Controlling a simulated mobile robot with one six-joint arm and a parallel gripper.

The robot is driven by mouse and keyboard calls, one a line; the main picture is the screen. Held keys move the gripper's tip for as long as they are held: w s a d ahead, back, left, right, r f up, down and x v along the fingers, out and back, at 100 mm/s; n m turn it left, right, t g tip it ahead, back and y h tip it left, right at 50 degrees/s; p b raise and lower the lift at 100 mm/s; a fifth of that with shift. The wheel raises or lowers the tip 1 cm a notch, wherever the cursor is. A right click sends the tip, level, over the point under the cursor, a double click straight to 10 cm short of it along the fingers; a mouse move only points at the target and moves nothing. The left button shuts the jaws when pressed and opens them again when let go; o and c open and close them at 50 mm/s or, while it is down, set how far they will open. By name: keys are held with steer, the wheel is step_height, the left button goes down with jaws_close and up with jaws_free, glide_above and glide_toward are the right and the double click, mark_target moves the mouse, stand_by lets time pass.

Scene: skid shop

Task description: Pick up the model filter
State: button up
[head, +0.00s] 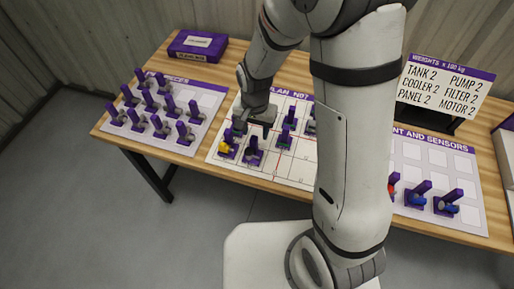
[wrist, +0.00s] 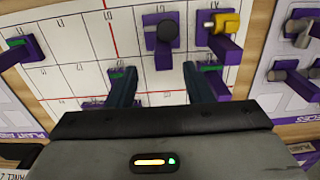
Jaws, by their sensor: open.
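I cannot tell which model is the filter; no piece label is readable. A yellow-topped model on a purple base (head: 226,148) stands at the front left of the plan sheet, and also shows at the upper right of the wrist view (wrist: 226,24). Beside it is a model with a dark grey round part (head: 252,154), also seen in the wrist view (wrist: 162,31). My gripper (head: 257,116) hangs over the left part of the plan sheet (wrist: 70,58), behind these two in the head view. Its fingers (wrist: 157,84) are apart, with bare sheet between them.
Green-topped purple models (head: 284,138) stand on the plan right of my gripper. A pieces sheet (head: 210,98) with several grey models lies left. A purple box (head: 197,46) stands behind it. An instrument sheet (head: 436,165) with red and blue models lies right, below a weights sign (head: 446,84).

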mark_target(254, 139)
steer(key=shift+s+a+f+p, duration=0.15)
steer(key=shift+f+p, duration=0.2)
steer(key=shift+f, duration=1.35)
steer(key=shift+s+a+f+p, duration=0.1)
steer(key=shift+f+p, duration=0.25)
steer(key=shift+f, duration=1.35)
jaws_close()
